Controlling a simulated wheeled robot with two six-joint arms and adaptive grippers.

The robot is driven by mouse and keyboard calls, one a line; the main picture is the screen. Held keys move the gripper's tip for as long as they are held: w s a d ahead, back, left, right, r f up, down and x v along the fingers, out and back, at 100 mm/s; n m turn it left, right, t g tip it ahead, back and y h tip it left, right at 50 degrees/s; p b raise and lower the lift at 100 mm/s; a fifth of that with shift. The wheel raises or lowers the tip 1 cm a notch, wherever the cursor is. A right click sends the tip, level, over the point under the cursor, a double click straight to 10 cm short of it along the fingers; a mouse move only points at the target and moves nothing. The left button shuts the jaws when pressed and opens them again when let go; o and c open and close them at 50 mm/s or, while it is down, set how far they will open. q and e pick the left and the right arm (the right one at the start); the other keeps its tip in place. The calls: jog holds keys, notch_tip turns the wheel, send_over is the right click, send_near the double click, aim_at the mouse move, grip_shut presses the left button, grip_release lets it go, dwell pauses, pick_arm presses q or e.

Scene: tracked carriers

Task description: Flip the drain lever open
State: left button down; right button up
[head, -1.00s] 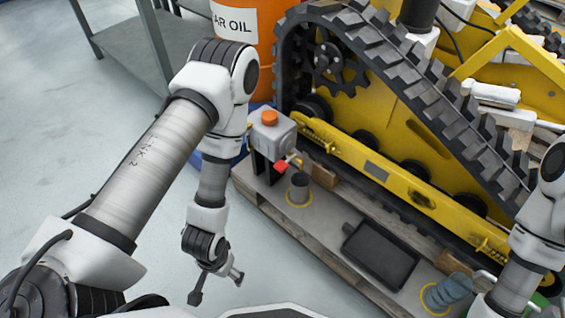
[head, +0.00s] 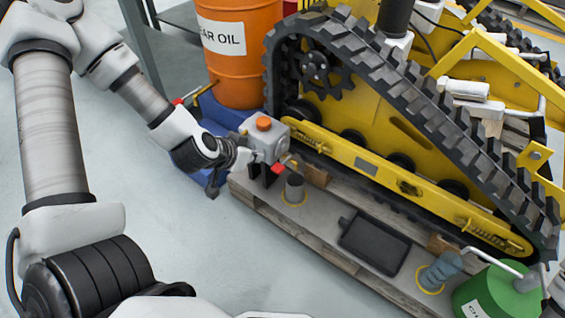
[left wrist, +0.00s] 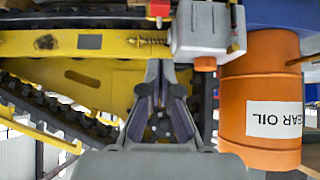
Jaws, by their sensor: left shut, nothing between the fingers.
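The grey gearbox-like box (head: 262,143) with an orange cap (head: 264,123) stands at the near left end of the tracked carrier. The drain lever, with a red handle (head: 278,168), sits low on its front by a brass-coloured valve. In the left wrist view the box (left wrist: 198,32) is at the top, and the red lever end (left wrist: 158,9) is at the upper edge. My left gripper (head: 240,156) is beside the box's left side, apart from the lever. Its fingers (left wrist: 160,72) are together and empty.
A grey cup (head: 295,187) stands in a yellow ring below the valve. A black tray (head: 374,246), a blue-grey bottle (head: 440,270) and a green can (head: 492,296) are further right. An orange gear oil drum (head: 238,70) stands behind the gripper.

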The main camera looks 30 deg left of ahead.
pick_arm(q)
jog(key=shift+w+r, duration=0.25)
jog(key=shift+r, duration=0.1)
jog(key=b, duration=0.9)
send_over(279, 165)
jog(key=s, duration=0.3)
notch_tip(279, 165, down, 8)
jog(key=shift+w+a+f+b, duration=0.1)
jog(key=shift+w+f+b, duration=0.05)
jog(key=shift+f+b, duration=0.45)
jog(key=shift+w+f+b, duration=0.15)
jog(key=shift+f+b, duration=0.2)
jog(key=shift+f, duration=0.3)
jog(key=shift+f+b, duration=0.3)
jog(key=shift+f, duration=0.1)
